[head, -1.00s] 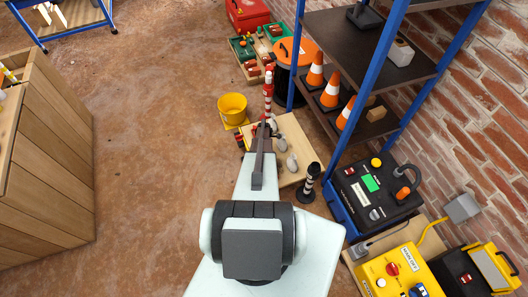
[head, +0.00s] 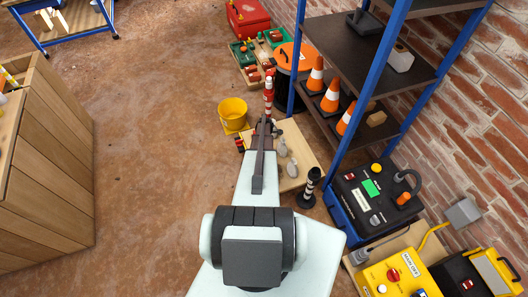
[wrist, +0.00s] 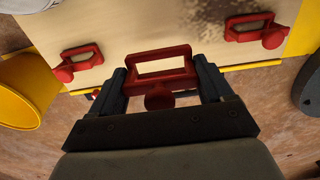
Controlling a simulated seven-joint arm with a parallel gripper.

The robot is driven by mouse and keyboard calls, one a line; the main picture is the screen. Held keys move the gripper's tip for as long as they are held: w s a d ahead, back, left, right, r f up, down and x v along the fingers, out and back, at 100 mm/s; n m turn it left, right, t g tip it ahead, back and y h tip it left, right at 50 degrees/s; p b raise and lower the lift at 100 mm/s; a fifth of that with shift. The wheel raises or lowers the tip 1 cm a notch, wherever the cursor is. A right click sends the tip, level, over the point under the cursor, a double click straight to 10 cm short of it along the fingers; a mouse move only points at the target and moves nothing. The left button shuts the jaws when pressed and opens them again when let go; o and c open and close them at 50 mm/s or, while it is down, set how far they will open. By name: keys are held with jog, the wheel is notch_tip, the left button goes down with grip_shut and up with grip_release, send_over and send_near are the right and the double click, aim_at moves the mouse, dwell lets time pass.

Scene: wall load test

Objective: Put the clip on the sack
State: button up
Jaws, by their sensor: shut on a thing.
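My gripper (wrist: 160,75) is shut on a red clip (wrist: 160,52), a rectangular frame with a round knob, seen between its fingers in the wrist view. The held clip is over the pale board's edge; I cannot tell whether it touches. Two similar red clips lie on the board, one to the left (wrist: 80,62) and one to the right (wrist: 257,30). In the head view the arm hides most of my gripper (head: 264,126), at the board's left side. Small grey rounded things (head: 291,168) on the board may be sacks; I cannot tell.
The pale board (head: 308,155) lies on the floor with a black and white post (head: 311,187) near its right corner. A yellow bucket (head: 233,113) stands to its left and a red and white post (head: 268,98) behind. Shelves with cones (head: 330,96) stand right.

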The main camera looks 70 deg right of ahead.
jog(key=s+d+r+m, duration=0.1)
jog(key=s+d+r, duration=0.7)
jog(key=d, duration=0.1)
jog(key=shift+n, duration=0.5)
jog(key=shift+a+f, duration=0.25)
jog(key=shift+f, duration=1.4)
jog(key=shift+a+f, duration=0.2)
jog(key=shift+f, duration=1.4)
jog(key=shift+f, duration=0.15)
jog(key=o, duration=0.9)
jog(key=shift+r, duration=0.2)
jog(key=shift+r, duration=3.3)
